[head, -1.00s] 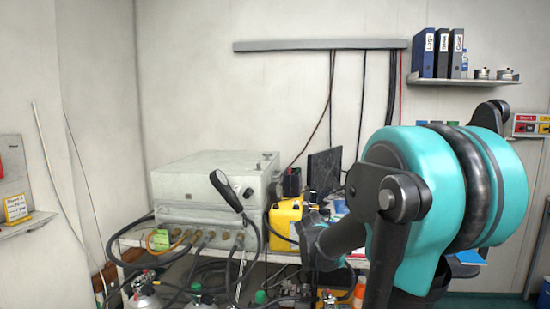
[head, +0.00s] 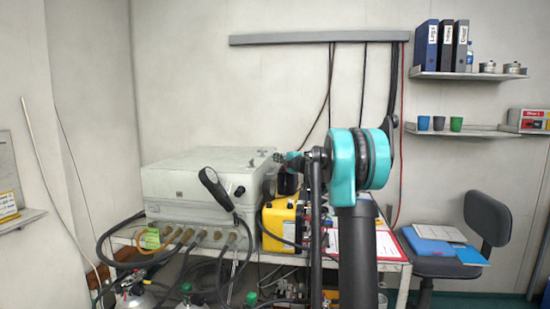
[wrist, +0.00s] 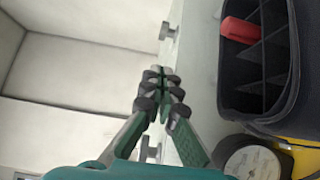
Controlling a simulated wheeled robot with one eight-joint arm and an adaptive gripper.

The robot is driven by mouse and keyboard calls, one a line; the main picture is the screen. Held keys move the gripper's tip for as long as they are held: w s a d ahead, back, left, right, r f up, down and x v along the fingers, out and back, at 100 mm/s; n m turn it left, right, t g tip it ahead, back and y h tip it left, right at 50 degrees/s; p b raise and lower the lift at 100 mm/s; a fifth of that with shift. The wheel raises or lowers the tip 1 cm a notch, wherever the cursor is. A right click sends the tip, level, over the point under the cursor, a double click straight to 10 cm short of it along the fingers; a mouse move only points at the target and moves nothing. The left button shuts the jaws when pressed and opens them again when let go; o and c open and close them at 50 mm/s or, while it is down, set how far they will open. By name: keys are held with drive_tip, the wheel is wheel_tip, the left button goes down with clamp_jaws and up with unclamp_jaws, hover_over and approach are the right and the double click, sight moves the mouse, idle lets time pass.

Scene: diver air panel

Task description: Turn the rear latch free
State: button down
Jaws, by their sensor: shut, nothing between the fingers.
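The pale grey air panel case (head: 195,185) stands on the table in the head view. Its side face (wrist: 205,50) runs through the wrist view and carries two small metal latches. The farther one, apparently the rear latch (wrist: 168,32), lies just beyond my fingertips. The nearer latch (wrist: 149,150) is partly hidden behind my fingers. My gripper (wrist: 160,76) is shut and empty, its fingertips together alongside the case between the two latches, with no clear contact visible. In the head view my gripper (head: 280,157) is small at the case's right rear edge, and the latches there cannot be made out.
A black open bin (wrist: 232,95) with a red-handled tool (wrist: 238,30) and a yellow unit (head: 283,222) with a gauge (wrist: 252,163) crowd the case's right side. A black handset (head: 215,188) and hoses hang at its front. A chair (head: 487,220) stands right.

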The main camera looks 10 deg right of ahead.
sight(267, 159)
drive_tip(key=x, duration=0.8)
drive_tip(key=shift+w+a, duration=0.1)
drive_tip(key=shift+w, duration=0.1)
drive_tip(key=shift+w+d, duration=0.25)
drive_tip(key=shift+w, duration=0.25)
drive_tip(key=shift+w+d, duration=0.25)
drive_tip(key=shift+w, duration=0.3)
drive_tip(key=shift+w+d, duration=0.15)
drive_tip(key=shift+w, duration=0.6)
drive_tip(key=shift+w+d+n+g+y, duration=0.1)
drive_tip(key=shift+d+n+g+y, duration=0.15)
drive_tip(key=shift+n+g+y, duration=0.45)
drive_tip(key=shift+w+d+n+g+y, duration=0.25)
drive_tip(key=shift+n+y, duration=0.25)
drive_tip(key=shift+y, duration=0.4)
drive_tip(key=shift+d+n+g+y, duration=0.15)
drive_tip(key=shift+n+g+y, duration=0.25)
drive_tip(key=shift+g, duration=0.05)
drive_tip(key=shift+w+d+n+g+y, duration=0.2)
drive_tip(key=shift+n+g+y, duration=0.5)
drive_tip(key=shift+g, duration=0.15)
drive_tip(key=shift+w+d+n+g+y, duration=0.15)
drive_tip(key=shift+w+n+g+y, duration=0.1)
drive_tip(key=shift+n+g+y, duration=0.55)
drive_tip(key=shift+w+d, duration=0.35)
drive_tip(key=shift+w, duration=0.6)
